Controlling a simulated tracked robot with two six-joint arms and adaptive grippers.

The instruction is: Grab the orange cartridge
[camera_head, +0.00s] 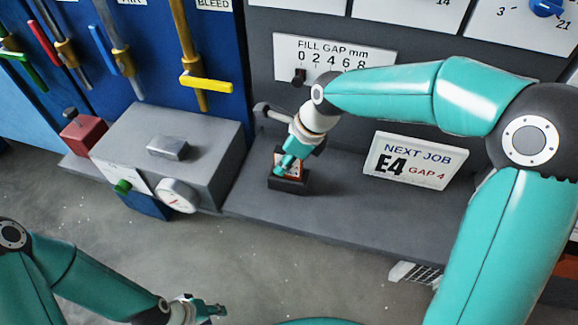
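The orange cartridge (296,171) shows only as small orange and white patches, upright in a dark holder (288,185) on the grey ledge. My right gripper (286,166) comes down from above and covers most of the cartridge. Its teal fingers overlap the cartridge in the picture; I cannot tell whether they are closed on it or just in front of it. My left gripper (215,310) is low at the bottom edge, over the floor, far from the cartridge. Its finger gap is too small to judge.
A grey box (205,137) with a gauge (178,195) and green button stands left of the holder. A "NEXT JOB E4 GAP 4" sign (414,161) stands to the right. A "FILL GAP mm" scale (334,57) is behind. The ledge front (350,215) is clear.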

